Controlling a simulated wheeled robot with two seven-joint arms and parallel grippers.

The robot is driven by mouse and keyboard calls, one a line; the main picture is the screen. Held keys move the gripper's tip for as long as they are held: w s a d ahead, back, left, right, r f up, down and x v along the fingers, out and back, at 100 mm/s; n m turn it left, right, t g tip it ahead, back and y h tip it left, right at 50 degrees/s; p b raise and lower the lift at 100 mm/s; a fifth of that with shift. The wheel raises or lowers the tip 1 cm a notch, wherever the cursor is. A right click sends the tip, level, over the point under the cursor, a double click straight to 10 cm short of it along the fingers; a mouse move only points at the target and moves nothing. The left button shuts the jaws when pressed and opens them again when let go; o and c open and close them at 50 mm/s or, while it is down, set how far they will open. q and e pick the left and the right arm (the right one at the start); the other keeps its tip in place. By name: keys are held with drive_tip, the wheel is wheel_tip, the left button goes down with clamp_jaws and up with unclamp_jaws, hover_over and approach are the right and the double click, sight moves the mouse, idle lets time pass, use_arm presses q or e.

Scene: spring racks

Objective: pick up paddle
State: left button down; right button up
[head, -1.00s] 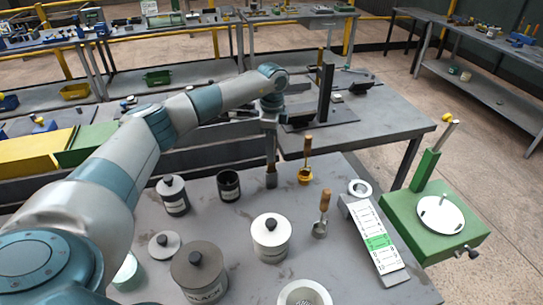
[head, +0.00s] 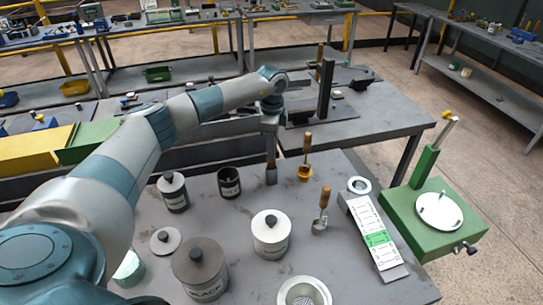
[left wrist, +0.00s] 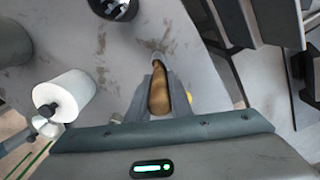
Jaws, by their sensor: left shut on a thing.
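In the left wrist view the brown wooden handle (left wrist: 158,92) sits between the two fingers of the left gripper (left wrist: 160,85). I cannot tell whether the paddle touches the table. My right gripper is not in view.
A brass scoop (head: 305,171) stands just right of the paddle, and a metal scoop (head: 320,222) nearer. An open black jar (head: 229,184) and white canister (head: 270,240) are close by. A numbered board (head: 375,235) and green device (head: 435,222) are right.

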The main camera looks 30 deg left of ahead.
use_arm(q)
drive_tip(key=shift+r, duration=0.1)
drive_tip(key=shift+w+r+b, duration=0.1)
drive_tip(key=shift+r+b, duration=0.3)
drive_tip(key=shift+r, duration=0.1)
wheel_tip(320, 180, up, 7)
drive_tip(key=b, duration=0.3)
drive_tip(key=shift+r, duration=0.2)
drive_tip(key=shift+r+b, duration=0.3)
drive_tip(key=shift+r, duration=0.45)
